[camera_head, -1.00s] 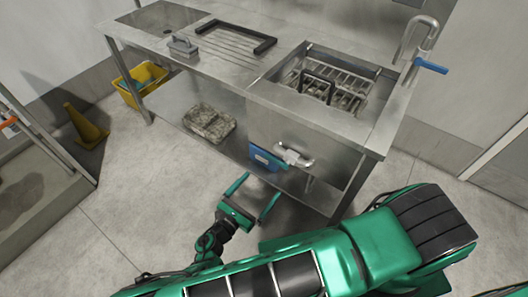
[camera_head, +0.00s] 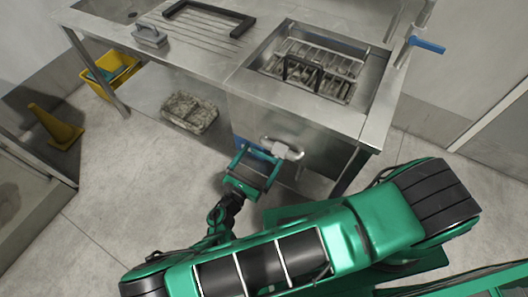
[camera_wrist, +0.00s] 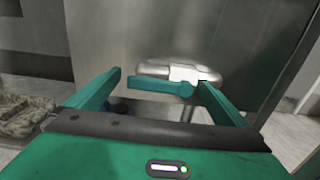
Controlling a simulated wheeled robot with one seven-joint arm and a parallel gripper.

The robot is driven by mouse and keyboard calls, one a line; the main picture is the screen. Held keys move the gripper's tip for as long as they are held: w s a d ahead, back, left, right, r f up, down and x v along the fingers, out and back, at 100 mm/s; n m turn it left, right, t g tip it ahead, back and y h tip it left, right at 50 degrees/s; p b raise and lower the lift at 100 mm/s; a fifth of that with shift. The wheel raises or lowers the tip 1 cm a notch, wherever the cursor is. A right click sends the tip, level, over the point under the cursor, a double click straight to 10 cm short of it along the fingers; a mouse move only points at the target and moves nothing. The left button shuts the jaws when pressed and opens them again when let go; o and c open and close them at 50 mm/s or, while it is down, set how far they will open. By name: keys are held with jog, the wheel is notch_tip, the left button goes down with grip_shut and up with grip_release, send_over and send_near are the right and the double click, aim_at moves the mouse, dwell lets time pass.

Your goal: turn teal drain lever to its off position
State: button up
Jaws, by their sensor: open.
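The teal drain lever (camera_wrist: 160,86) lies roughly level in the wrist view, reaching left from a silver valve (camera_wrist: 185,72) on the sink's steel front. In the head view the valve (camera_head: 282,149) shows below the sink basin, and the lever (camera_head: 260,150) is small and partly lost among the fingers. My gripper (camera_wrist: 162,80) is open, one finger at each end of the lever in the wrist view. The lever's free end is close to the left fingertip; I cannot tell whether they touch. In the head view my gripper (camera_head: 261,156) is just in front of the valve.
The steel sink bench (camera_head: 300,105) stands ahead, with its leg (camera_head: 352,170) right of the valve. A blue-handled tap (camera_head: 427,45) is above right. A grey bundle (camera_head: 188,112) lies on the lower shelf. A yellow cone (camera_head: 55,125) stands left. Floor between is clear.

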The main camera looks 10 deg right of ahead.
jog(key=shift+w+d, duration=0.1)
jog(key=shift+w, duration=0.1)
jog(key=c, duration=1.5)
